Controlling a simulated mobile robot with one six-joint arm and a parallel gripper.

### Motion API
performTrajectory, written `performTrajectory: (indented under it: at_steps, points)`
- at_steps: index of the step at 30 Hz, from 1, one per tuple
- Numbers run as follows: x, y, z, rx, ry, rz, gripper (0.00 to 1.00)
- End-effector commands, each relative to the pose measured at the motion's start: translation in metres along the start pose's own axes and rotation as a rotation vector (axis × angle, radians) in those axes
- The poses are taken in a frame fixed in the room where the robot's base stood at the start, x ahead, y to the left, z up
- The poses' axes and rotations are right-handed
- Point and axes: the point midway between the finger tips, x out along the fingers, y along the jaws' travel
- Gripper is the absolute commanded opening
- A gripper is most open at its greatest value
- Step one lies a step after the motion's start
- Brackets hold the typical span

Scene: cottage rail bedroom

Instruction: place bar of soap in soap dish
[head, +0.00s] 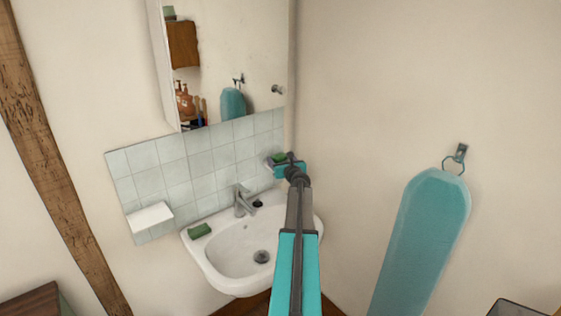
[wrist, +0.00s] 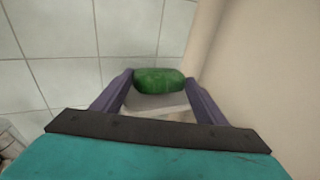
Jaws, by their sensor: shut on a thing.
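A green bar of soap (wrist: 158,80) sits between the two fingertips of my gripper (wrist: 159,86) in the wrist view, and the gripper is shut on it. In the head view the soap (head: 279,157) is a small green patch at the arm's end, near the tiled wall's right edge. A pale dish-like ledge (wrist: 158,104), likely the soap dish, shows just below the soap in the wrist view. I cannot tell whether the soap touches it. In the head view my gripper (head: 277,163) largely hides this ledge (head: 269,165).
A white washbasin (head: 225,255) with a grey tap (head: 242,200) stands below. A dark green block (head: 200,230) lies on its left rim. A white wall ledge (head: 150,217) is at left. A mirror cabinet (head: 225,60) hangs above; a teal ironing board (head: 425,235) hangs right.

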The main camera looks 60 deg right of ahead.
Motion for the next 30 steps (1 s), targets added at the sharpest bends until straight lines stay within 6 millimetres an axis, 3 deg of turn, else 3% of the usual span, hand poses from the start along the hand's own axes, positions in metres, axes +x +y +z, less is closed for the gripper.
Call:
performTrajectory:
  at_steps: [8, 9, 12, 30]
  points:
    - [0.001, 0.000, -0.003, 0.000, 0.000, 0.000, 0.39]
    - [0.001, 0.000, -0.003, 0.000, 0.000, 0.000, 0.73]
    - [0.001, 0.000, -0.003, 0.000, 0.000, 0.000, 0.85]
    - [-0.001, 0.001, 0.009, 0.000, 0.000, 0.001, 0.85]
